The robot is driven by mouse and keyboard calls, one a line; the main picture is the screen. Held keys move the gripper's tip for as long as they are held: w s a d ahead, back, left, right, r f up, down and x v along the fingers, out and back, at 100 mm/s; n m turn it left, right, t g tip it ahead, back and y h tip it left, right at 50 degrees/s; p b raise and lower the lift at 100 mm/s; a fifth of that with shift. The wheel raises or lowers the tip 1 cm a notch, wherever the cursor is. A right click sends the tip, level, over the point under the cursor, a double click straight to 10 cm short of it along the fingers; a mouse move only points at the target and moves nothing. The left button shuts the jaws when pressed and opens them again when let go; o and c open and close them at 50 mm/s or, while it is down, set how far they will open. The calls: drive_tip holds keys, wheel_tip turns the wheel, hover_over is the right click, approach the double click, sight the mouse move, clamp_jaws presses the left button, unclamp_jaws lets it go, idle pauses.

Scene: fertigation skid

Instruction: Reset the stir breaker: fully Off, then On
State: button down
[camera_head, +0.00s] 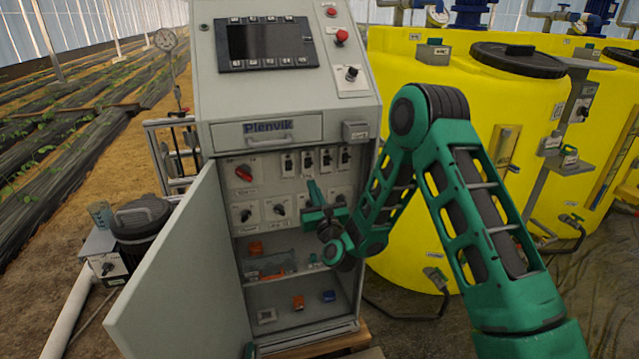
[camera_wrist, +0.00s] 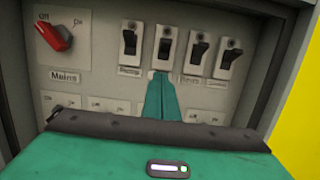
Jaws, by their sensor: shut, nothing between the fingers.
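Several small black toggle breakers on white plates form a row at the top of the panel. The second from left (camera_wrist: 164,47) is directly above my gripper's fingertips (camera_wrist: 160,76); its label is hidden behind them, and the other labels are too blurred to read surely. I cannot tell which is the stir breaker, nor surely its On or Off position. In the head view, the breaker row (camera_head: 326,158) is inside the open cabinet. My gripper (camera_head: 312,184) is shut and empty, just below the row; whether it touches a toggle is unclear.
A red Mains rotary switch (camera_wrist: 54,36) is left of the breakers. Rotary knobs (camera_head: 279,209) sit below them. The cabinet door (camera_head: 180,270) stands open to the left. A yellow tank (camera_head: 450,140) is close on the right, behind my arm.

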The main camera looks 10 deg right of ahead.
drive_tip(key=s+d+r, duration=0.1)
drive_tip(key=s+r, duration=0.5)
drive_tip(key=s, duration=0.1)
drive_tip(key=shift+s+r, duration=0.2)
drive_tip(key=shift+r, duration=0.15)
